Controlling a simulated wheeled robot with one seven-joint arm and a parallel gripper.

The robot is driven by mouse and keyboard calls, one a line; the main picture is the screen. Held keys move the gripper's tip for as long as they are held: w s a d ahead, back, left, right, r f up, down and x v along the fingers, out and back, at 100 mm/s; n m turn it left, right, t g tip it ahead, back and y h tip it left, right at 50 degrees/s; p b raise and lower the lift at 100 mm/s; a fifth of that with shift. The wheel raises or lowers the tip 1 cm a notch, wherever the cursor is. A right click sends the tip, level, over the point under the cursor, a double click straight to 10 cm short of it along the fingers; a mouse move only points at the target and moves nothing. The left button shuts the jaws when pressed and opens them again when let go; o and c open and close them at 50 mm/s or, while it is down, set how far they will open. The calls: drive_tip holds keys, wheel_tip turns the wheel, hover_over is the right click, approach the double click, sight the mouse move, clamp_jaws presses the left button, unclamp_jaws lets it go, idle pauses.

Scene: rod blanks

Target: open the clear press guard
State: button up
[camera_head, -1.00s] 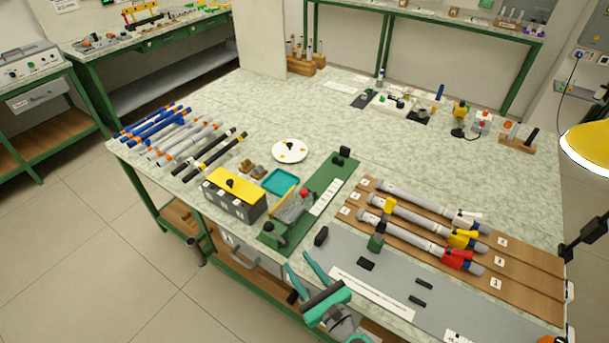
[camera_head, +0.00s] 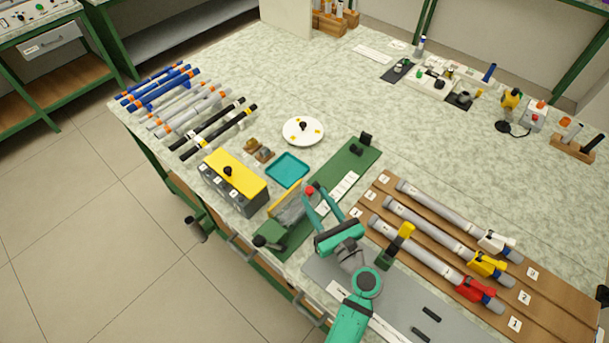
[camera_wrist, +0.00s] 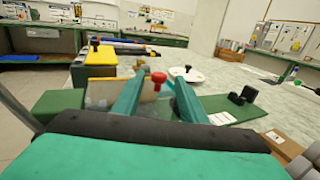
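The press stands on a green base plate (camera_head: 352,165) near the table's front edge. Its clear guard (camera_head: 290,209) has a yellow edge and a red knob (camera_head: 310,189). In the wrist view the red knob (camera_wrist: 158,77) shows between my two fingers, with the clear panel (camera_wrist: 102,93) behind to the left. My gripper (camera_head: 322,203) is open, its teal fingers spread on either side of the knob's line of sight. I cannot tell whether they touch the knob. My fingers and wrist hide part of the press in the wrist view.
A yellow-topped box (camera_head: 235,180) and a teal tray (camera_head: 287,170) stand left of and behind the press. A white disc (camera_head: 303,131) lies farther back. Wooden racks with grey rods (camera_head: 430,229) are on the right. Open tabletop (camera_head: 380,115) lies behind.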

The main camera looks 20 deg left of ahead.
sight(303, 185)
drive_tip(key=x, duration=0.7)
drive_tip(key=shift+w+a, duration=0.2)
drive_tip(key=shift+a, duration=0.1)
drive_tip(key=shift+w+a, duration=0.15)
drive_tip(key=shift+a, duration=0.25)
drive_tip(key=shift+w+d, duration=0.1)
clamp_jaws()
